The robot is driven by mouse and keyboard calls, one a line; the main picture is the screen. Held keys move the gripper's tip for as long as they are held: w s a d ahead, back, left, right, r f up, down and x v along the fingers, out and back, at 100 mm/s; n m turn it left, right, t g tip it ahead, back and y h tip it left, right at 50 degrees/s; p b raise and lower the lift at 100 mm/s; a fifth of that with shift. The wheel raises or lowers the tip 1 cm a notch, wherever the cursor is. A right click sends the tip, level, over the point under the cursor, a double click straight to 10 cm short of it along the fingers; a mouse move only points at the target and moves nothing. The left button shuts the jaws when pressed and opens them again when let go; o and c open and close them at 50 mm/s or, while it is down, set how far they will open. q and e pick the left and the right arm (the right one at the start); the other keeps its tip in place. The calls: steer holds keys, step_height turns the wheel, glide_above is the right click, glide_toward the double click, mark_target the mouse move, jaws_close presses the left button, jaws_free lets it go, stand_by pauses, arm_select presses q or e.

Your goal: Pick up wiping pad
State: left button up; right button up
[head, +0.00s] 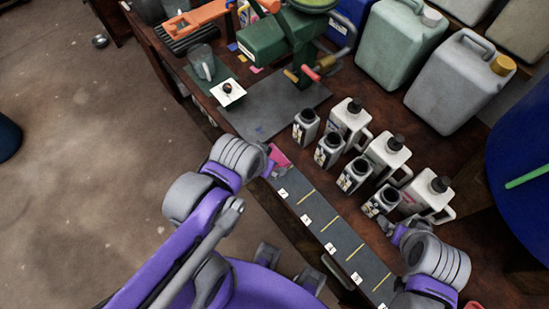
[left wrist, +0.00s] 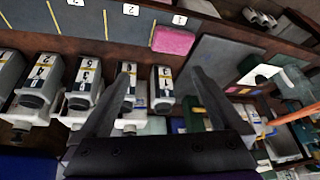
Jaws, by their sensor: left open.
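The wiping pad is a pink block that lies at the end of a dark marked strip. In the head view the pad (head: 280,156) shows just beyond my left wrist, partly hidden. In the left wrist view the pad (left wrist: 173,41) lies flat, beyond the two fingertips. My left gripper (left wrist: 163,72) is open and empty, with the pad ahead of it and nothing between its fingers touching it. In the head view its fingers are mostly hidden by the wrist. My right gripper (head: 399,236) is near the right end of the strip, its fingers unclear.
The dark strip (head: 318,229) has numbered labels and yellow lines. Several small bottles and white jugs (head: 387,153) stand behind it. A grey mat (head: 275,107) lies beyond the pad, with a green machine (head: 277,37) behind it. Large canisters (head: 458,83) stand at the back right.

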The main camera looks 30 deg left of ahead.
arm_select(q)
steer(key=m, duration=0.2)
steer(key=m+g+b, duration=0.4)
steer(key=m+g, duration=0.1)
steer(key=m, duration=1.5)
glide_above(274, 157)
steer(key=f, duration=1.1)
steer(key=shift+s+d+f, duration=0.1)
steer(key=shift+d, duration=0.2)
steer(key=f, duration=0.5)
steer(key=shift+a+f+b, duration=0.25)
steer(key=shift+f+b, duration=0.1)
